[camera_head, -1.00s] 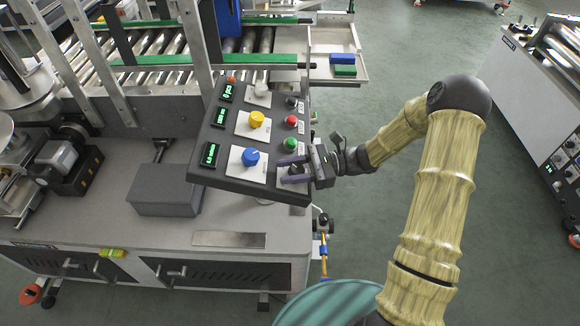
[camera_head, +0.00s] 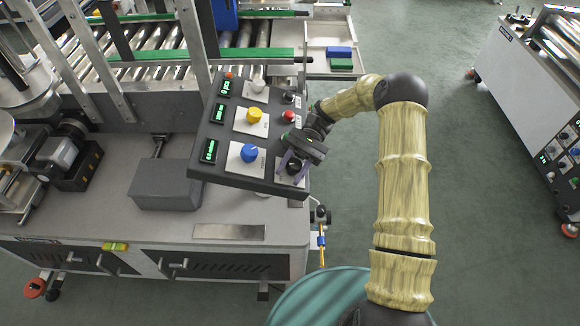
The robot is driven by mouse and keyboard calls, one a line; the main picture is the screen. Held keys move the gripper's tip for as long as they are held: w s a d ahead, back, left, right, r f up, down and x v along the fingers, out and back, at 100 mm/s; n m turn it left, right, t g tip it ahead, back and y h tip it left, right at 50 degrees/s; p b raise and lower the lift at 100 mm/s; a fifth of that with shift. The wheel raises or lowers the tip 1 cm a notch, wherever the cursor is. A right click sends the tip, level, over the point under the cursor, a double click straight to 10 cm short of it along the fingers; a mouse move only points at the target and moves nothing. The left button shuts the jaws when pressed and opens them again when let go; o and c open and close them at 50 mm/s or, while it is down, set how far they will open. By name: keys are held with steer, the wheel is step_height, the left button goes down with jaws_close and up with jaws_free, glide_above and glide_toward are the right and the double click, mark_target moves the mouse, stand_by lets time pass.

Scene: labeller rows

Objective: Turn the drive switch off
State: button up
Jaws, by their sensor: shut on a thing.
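The control panel (camera_head: 228,178) is a tilted dark box on the machine bench. At its lower right corner is a black rotary switch (camera_head: 294,168) on a pale plate, which I take to be the drive switch; its label is not readable. My gripper (camera_head: 289,165) reaches in from the upper right, and its purple fingers are shut on the black switch, one on each side. The switch's pointer direction cannot be made out. The green button seen earlier is hidden behind my gripper.
Blue (camera_head: 249,153), yellow (camera_head: 254,115) and white (camera_head: 257,86) knobs stand on the panel, left of a red button (camera_head: 289,116). Green displays line its left side. A tray (camera_head: 358,67) with blue and green blocks lies behind.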

steer(key=n+h, duration=0.1)
steer(key=h, duration=0.1)
steer(key=n+h, duration=0.3)
steer(key=h, duration=0.1)
steer(key=shift+d+n+p, duration=0.3)
steer(key=shift+n, duration=0.1)
steer(key=o, duration=1)
